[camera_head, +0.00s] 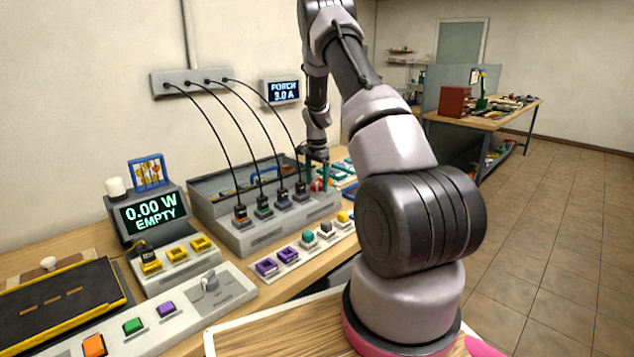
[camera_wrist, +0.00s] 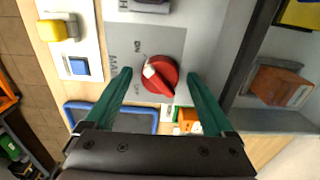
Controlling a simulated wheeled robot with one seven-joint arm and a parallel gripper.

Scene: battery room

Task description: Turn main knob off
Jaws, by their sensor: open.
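The red main knob (camera_wrist: 160,76) sits on a grey plate (camera_wrist: 190,35) lettered MAIN, ON and OFF in the wrist view. Its white mark is on its left side, near the ON and OFF lettering; I cannot tell exactly which word it points to. My gripper (camera_wrist: 159,74) is open, with one teal finger on each side of the knob. Gaps show between the fingertips and the knob, so I see no grip on it. In the head view my gripper (camera_head: 316,172) points down at the right end of the grey charger box, and the knob (camera_head: 317,185) is partly hidden by the fingers.
The grey charger box (camera_head: 265,238) holds several plugged connectors with black cables arching to the wall strip (camera_head: 191,82). A meter (camera_head: 150,214) reads 0.00 W EMPTY.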

